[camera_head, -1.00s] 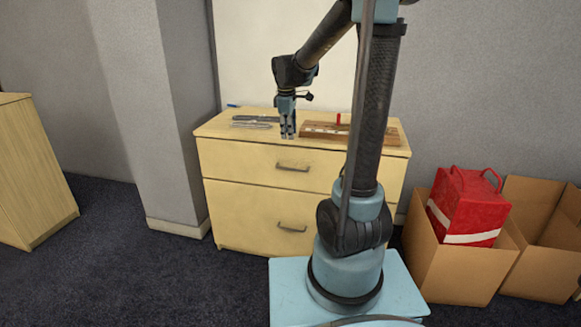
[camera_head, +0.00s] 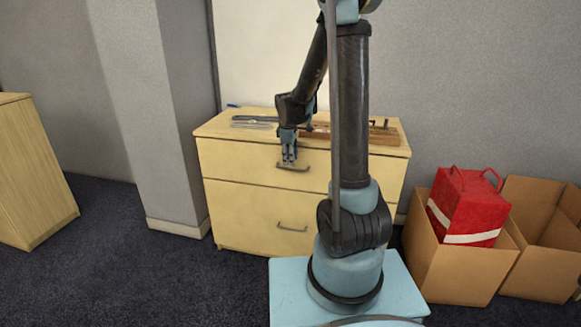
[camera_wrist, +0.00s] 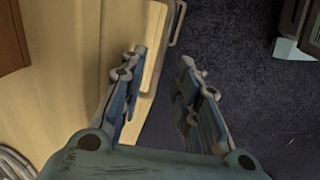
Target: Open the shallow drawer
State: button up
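A pale wooden cabinet (camera_head: 225,158) has a shallower upper drawer (camera_head: 235,163) above a deeper lower drawer (camera_head: 235,212). Both drawers look shut. The upper drawer has a grey bar handle (camera_head: 302,169), partly hidden by my gripper (camera_head: 289,162). My gripper points down in front of the upper drawer, close to this handle. In the wrist view my gripper (camera_wrist: 163,57) has its fingers apart with nothing held between them. A bar handle (camera_wrist: 178,22) shows just beyond the fingertips there. I cannot tell whether the fingers touch it. The lower drawer's handle (camera_head: 292,228) is clear below.
Grey tools (camera_head: 252,122) and a wooden board (camera_head: 385,135) lie on the cabinet top. A cardboard box (camera_head: 450,270) with a red bag (camera_head: 468,205) stands on the right. Dark carpet (camera_head: 130,260) is clear at the left front.

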aim_at(291, 169)
jog(key=shift+w+d+f, duration=0.1)
jog(key=shift+w+f, duration=0.1)
jog(key=shift+f, duration=0.8)
jog(key=shift+w+d+f, duration=0.1)
jog(key=shift+w+f, duration=0.05)
jog(key=shift+f, duration=0.85)
grip_shut()
jog(key=shift+a, duration=0.1)
